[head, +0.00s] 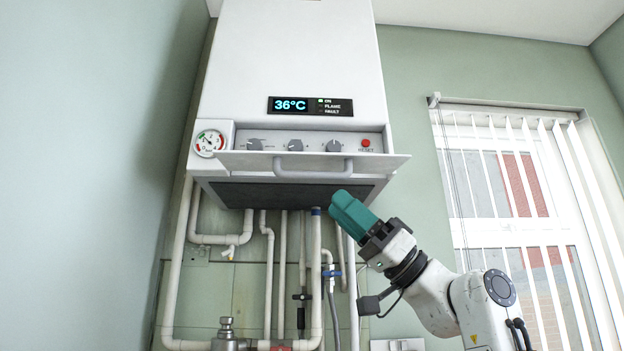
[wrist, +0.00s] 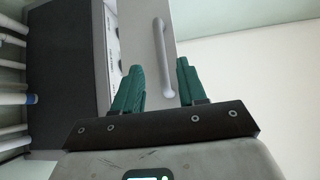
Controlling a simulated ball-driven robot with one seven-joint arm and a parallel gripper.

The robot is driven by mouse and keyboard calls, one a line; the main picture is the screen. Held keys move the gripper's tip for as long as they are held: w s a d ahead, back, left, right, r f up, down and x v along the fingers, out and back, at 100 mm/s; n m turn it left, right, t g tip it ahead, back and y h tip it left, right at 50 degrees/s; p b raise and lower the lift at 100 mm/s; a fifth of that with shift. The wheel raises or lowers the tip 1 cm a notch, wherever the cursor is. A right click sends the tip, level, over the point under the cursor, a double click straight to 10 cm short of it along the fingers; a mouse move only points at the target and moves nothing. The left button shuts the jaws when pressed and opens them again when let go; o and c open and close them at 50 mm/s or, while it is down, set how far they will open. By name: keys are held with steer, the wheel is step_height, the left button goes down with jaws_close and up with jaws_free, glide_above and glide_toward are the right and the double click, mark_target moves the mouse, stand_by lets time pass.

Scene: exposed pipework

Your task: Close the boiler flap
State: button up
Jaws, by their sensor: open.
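The white boiler (head: 300,60) hangs on the wall. Its flap (head: 240,160) is hinged down below the control panel and sticks out toward me, leaving the knobs exposed above it. A grey bar handle (head: 314,174) is on the flap. My gripper (head: 348,203) is just below and right of the handle in the head view. In the wrist view, my gripper (wrist: 157,80) has its green fingers apart and empty. The handle (wrist: 162,58) shows between and beyond the fingertips, against the flap (wrist: 150,25). I cannot tell whether a finger touches it.
White pipes (head: 282,270) with valves run down the wall below the boiler. The boiler's dark underside (wrist: 65,50) is left of the fingers in the wrist view. A window with vertical blinds (head: 520,190) is at right. The left wall (head: 80,150) is bare.

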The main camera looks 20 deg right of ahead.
mark_target(312, 173)
steer(key=p+x, duration=0.2)
steer(key=x, duration=0.5)
steer(key=shift+a+r, duration=0.2)
jaws_close()
stand_by(0.4)
